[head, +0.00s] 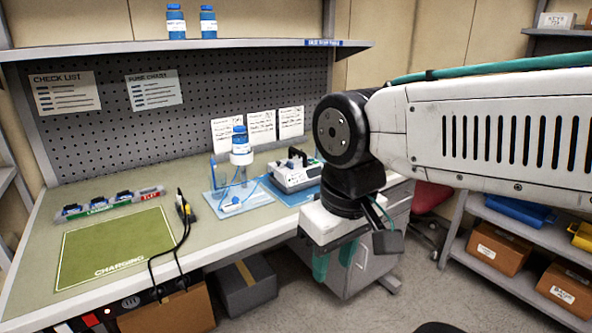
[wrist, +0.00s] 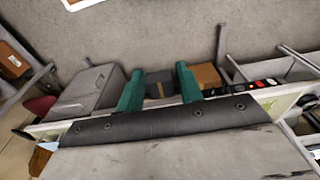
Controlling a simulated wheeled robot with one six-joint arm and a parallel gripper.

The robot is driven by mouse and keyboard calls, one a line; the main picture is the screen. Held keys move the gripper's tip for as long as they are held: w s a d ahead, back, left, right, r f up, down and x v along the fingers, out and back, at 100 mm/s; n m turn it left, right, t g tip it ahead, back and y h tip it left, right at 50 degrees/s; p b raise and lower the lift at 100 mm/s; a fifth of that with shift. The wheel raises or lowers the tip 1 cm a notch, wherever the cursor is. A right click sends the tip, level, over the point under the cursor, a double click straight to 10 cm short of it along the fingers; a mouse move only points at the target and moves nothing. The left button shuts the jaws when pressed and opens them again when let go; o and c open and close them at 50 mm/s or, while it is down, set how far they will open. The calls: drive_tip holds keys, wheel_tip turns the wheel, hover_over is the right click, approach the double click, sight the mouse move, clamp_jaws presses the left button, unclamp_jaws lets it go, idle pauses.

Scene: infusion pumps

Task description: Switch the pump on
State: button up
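The pump (head: 291,178), a white box with dark parts on top, sits on a blue mat (head: 304,198) near the right end of the workbench. Its switch is too small to make out. My gripper (head: 334,264) hangs in front of the bench's right end, to the right of the pump and apart from it. In the wrist view its two green fingers (wrist: 160,88) stand well apart with nothing held between them. The pump does not show clearly in the wrist view.
A blue-capped bottle (head: 241,150) stands left of the pump above a blue tray (head: 214,204). A green charging mat (head: 117,247), dark cables (head: 184,225) and a rack of small items (head: 110,203) lie further left. A shelf (head: 190,47) overhangs the bench.

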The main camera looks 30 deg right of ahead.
drive_tip(key=shift+c, duration=0.3)
clamp_jaws()
idle(1.6)
